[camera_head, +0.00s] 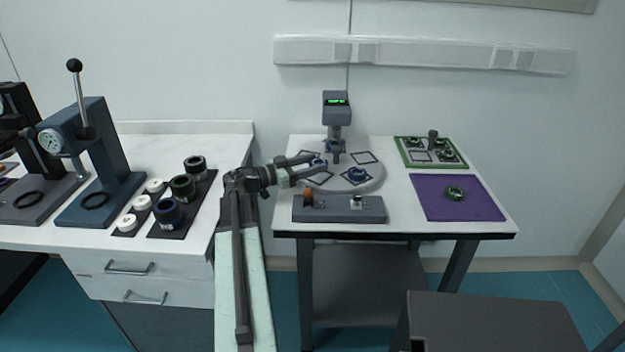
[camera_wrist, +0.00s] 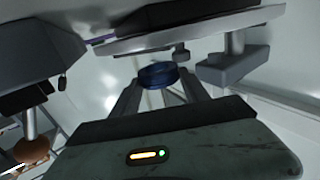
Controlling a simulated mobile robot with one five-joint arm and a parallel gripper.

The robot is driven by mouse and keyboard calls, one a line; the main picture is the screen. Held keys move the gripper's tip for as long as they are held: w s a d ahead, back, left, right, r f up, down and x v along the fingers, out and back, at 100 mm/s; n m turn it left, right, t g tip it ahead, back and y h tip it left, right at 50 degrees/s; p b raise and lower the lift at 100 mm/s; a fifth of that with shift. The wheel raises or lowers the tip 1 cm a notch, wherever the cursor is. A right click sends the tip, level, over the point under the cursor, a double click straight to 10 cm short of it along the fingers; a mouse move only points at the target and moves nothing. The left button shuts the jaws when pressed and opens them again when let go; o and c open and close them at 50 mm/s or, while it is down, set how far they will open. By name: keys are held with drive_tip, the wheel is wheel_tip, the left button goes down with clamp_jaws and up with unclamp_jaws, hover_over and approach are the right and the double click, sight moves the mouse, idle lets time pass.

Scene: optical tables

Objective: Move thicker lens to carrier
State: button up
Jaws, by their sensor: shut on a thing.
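My gripper (camera_head: 320,163) reaches from the left over the round grey plate (camera_head: 373,184). It is shut on a blue-rimmed lens (camera_wrist: 158,75), which sits between the fingertips in the wrist view. In the head view only a small blue part of this lens (camera_head: 318,163) shows between the fingers. A second blue-rimmed lens (camera_head: 356,174) lies on the plate, right of my gripper. A third blue ring (camera_head: 334,146) is under the gauge. I cannot tell which lens is thicker. A green-edged tray (camera_head: 405,161) at the back right, possibly the carrier, holds green rings and a dark post.
The gauge (camera_head: 337,107) with a green display stands behind the plate. A grey block with an orange knob (camera_head: 340,209) is in front. A purple mat (camera_head: 440,208) with a green ring (camera_head: 454,193) lies right. The left bench bears presses and dark and white pots.

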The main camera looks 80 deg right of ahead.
sight(312, 178)
wheel_tip(312, 178, down, 4)
drive_tip(key=shift+r+b, duration=0.2)
drive_tip(key=shift+b, duration=0.95)
drive_tip(key=shift+r, duration=0.25)
drive_tip(key=shift+f, duration=0.2)
drive_tip(key=o, duration=1)
drive_tip(key=shift+f, duration=0.1)
drive_tip(key=o, duration=0.4)
